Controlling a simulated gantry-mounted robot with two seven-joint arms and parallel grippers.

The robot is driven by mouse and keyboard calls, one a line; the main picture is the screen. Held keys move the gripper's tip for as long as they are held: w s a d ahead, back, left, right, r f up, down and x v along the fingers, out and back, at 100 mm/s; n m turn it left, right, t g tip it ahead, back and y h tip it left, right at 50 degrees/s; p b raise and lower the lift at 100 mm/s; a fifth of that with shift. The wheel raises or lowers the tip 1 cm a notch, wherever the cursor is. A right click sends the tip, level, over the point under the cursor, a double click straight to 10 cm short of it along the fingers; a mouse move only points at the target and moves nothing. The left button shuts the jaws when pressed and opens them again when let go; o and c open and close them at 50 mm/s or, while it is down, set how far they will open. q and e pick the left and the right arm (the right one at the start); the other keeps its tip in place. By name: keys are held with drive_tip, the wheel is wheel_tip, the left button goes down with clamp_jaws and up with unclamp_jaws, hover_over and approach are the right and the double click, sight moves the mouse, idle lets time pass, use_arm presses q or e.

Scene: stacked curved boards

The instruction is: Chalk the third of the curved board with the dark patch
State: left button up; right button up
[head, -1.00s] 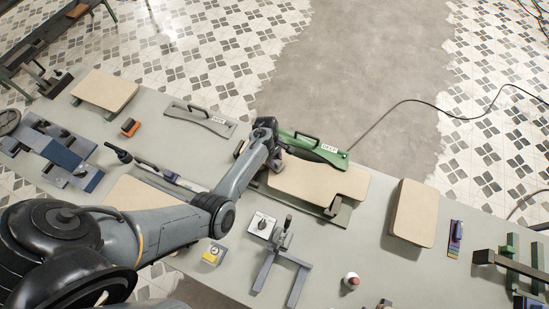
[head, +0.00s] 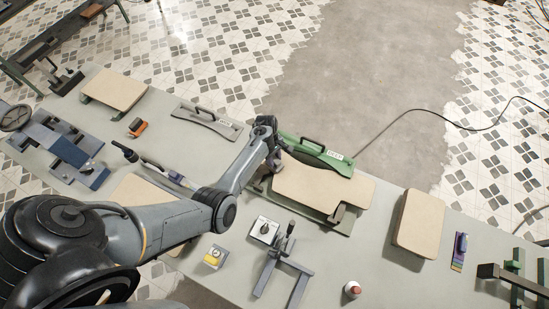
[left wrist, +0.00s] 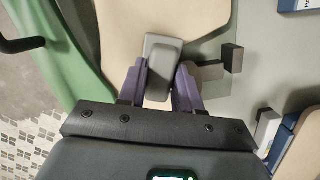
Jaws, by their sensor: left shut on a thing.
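A tan curved board (head: 318,187) with a notched front edge lies on a green-grey fixture (head: 346,226) on the bench. My left gripper (head: 274,162) is at the board's left end in the head view. In the left wrist view its purple fingers (left wrist: 162,78) are shut on a grey block (left wrist: 163,48), which sits over the edge of the tan board (left wrist: 120,30). Much of the grip is hidden by the arm in the head view. Other tan boards lie at the right (head: 418,222) and far left (head: 116,90). I see no dark patch on any visible face. My right gripper is out of view.
A green template (head: 312,153) with a handle stands behind the board. A grey template (head: 207,122) lies left of it. A forked grey stand (head: 284,262), a white dial box (head: 264,230) and a red-topped bottle (head: 352,290) are in front.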

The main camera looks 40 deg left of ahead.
use_arm(q)
drive_tip(key=shift+a, duration=0.1)
drive_tip(key=shift+s+a+f, duration=0.1)
drive_tip(key=shift+s+a, duration=0.15)
drive_tip(key=shift+a, duration=0.45)
drive_tip(key=shift+s+a+f, duration=0.1)
drive_tip(key=shift+s+a, duration=0.1)
drive_tip(key=shift+a, duration=0.45)
drive_tip(key=shift+a, duration=0.15)
drive_tip(key=shift+s+a+r+p, duration=0.1)
drive_tip(key=shift+s+a+p, duration=0.2)
drive_tip(key=shift+a, duration=0.35)
drive_tip(key=shift+s+a+r+p, duration=0.1)
drive_tip(key=shift+s+a+p, duration=0.15)
drive_tip(key=shift+a, duration=0.4)
drive_tip(key=shift+a, duration=0.1)
drive_tip(key=shift+s+a+f, duration=0.1)
drive_tip(key=shift+s+a, duration=0.15)
drive_tip(key=shift+a, duration=0.45)
drive_tip(key=shift+s+a+f, duration=0.1)
drive_tip(key=shift+s+a, duration=0.1)
drive_tip(key=shift+a, duration=0.45)
